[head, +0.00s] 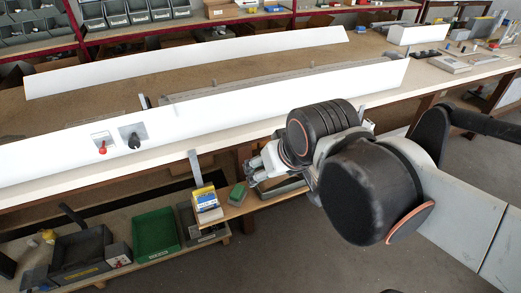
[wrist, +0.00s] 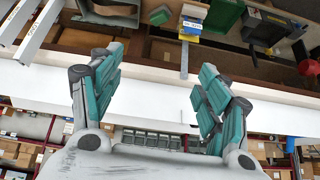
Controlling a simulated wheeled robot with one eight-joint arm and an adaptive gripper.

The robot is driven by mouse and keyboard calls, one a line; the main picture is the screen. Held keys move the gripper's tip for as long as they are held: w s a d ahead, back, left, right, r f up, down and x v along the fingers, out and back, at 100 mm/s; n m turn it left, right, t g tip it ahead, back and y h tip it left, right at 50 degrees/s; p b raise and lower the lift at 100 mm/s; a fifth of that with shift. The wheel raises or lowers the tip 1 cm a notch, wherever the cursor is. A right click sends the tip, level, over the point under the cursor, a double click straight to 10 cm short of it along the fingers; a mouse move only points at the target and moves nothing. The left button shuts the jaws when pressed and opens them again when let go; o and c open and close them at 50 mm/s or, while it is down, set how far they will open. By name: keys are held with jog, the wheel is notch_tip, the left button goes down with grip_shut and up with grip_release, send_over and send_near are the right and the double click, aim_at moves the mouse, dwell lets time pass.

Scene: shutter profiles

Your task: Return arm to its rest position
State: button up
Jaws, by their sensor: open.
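My gripper (wrist: 156,97) is open and empty in the wrist view, its two teal-padded fingers spread apart with nothing between them. In the head view my gripper (head: 256,168) is partly hidden by my own arm and hangs near the front edge of the workbench. A long white profile (head: 230,108) lies along the front of the bench, and the gripper is beside it, on its near side. A second white profile (head: 190,62) lies farther back on the bench. The wrist view also shows a long white surface (wrist: 150,88) behind the fingers.
A red knob (head: 102,149) and a black knob (head: 134,141) sit at the bench front. A yellow-and-white box (head: 206,204), a green bin (head: 156,234) and a dark bin (head: 80,250) stand on a lower shelf. Shelves with grey bins (head: 135,10) line the back. Open floor lies at lower right.

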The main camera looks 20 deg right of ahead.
jog(key=shift+s+f, duration=0.3)
jog(key=shift+s, duration=0.65)
dwell(0.7)
